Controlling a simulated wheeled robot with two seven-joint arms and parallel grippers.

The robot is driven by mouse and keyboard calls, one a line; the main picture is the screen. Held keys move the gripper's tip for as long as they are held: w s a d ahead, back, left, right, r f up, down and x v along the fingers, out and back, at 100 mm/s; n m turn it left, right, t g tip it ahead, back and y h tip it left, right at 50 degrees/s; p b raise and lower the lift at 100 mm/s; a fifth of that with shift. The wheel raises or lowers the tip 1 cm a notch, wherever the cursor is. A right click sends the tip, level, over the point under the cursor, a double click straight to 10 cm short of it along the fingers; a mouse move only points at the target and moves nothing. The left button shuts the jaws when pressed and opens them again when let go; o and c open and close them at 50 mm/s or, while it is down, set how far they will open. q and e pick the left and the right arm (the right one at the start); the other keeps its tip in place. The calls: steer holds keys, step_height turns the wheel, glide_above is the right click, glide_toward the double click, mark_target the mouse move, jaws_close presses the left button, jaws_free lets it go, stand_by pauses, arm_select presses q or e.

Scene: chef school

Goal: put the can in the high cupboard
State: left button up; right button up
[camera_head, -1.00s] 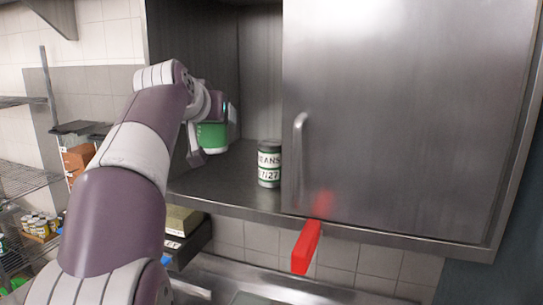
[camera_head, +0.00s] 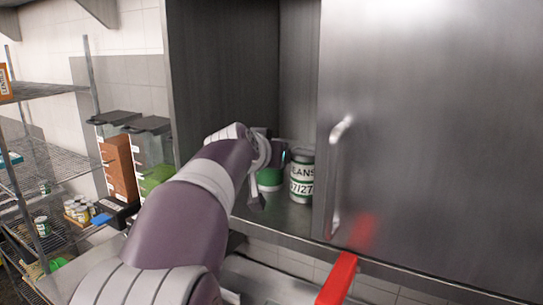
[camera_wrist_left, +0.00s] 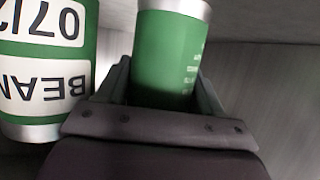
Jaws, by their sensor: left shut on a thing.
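My left gripper (camera_wrist_left: 160,95) is shut on a green can (camera_wrist_left: 167,50) with silver rims, seen close in the left wrist view. In the head view the held can (camera_head: 269,180) is partly hidden by my wrist, inside the open left part of the metal cupboard (camera_head: 222,70). A second can, labelled beans (camera_head: 301,178), stands upright on the cupboard floor just right of the held one. It also shows at the left of the wrist view (camera_wrist_left: 42,65). I cannot tell whether the held can touches the cupboard floor. My right gripper is not in view.
The cupboard's right side is covered by a metal door (camera_head: 430,130) with a vertical handle (camera_head: 336,178). A red bar (camera_head: 337,280) sticks out below it. Wire shelves (camera_head: 40,170) with containers stand at the left.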

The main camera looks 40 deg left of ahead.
arm_select(q)
steer(key=o, duration=1.1)
steer(key=shift+s+d+f, duration=0.1)
steer(key=shift+f, duration=0.05)
steer(key=shift+v, duration=0.75)
steer(key=shift+s, duration=0.3)
steer(key=b+v, duration=0.3)
steer(key=v, duration=0.1)
steer(key=shift+f+b, duration=0.15)
steer(key=shift+b, duration=0.15)
steer(key=b+v, duration=0.2)
steer(key=v, duration=0.5)
steer(key=shift+r, duration=0.3)
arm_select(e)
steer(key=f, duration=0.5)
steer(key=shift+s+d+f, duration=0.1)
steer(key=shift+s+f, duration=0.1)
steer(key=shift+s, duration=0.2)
